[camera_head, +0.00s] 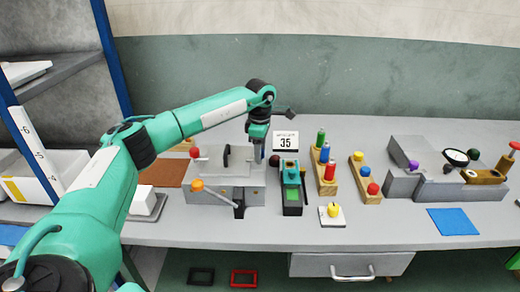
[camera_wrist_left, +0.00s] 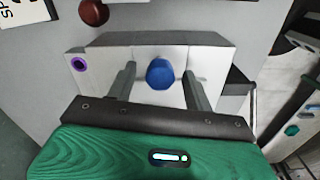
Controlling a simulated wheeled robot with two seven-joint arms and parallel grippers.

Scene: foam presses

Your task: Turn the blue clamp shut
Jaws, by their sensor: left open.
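The blue clamp (camera_wrist_left: 160,73) shows in the left wrist view as a round blue knob on the face of a pale grey block (camera_wrist_left: 215,58). My left gripper (camera_wrist_left: 158,72) is open, with one finger on each side of the blue knob; there is a visible gap on both sides. How far the fingertips reach along the knob is hard to tell. In the head view my left gripper (camera_head: 258,145) points down at the right rear of a grey press (camera_head: 228,172), and the blue clamp is hidden there. My right gripper is not in view.
A purple ring (camera_wrist_left: 78,63) sits left of the blue knob, and a dark red ball (camera_wrist_left: 93,12) lies beyond. A blue mat (camera_head: 453,221) lies farther right.

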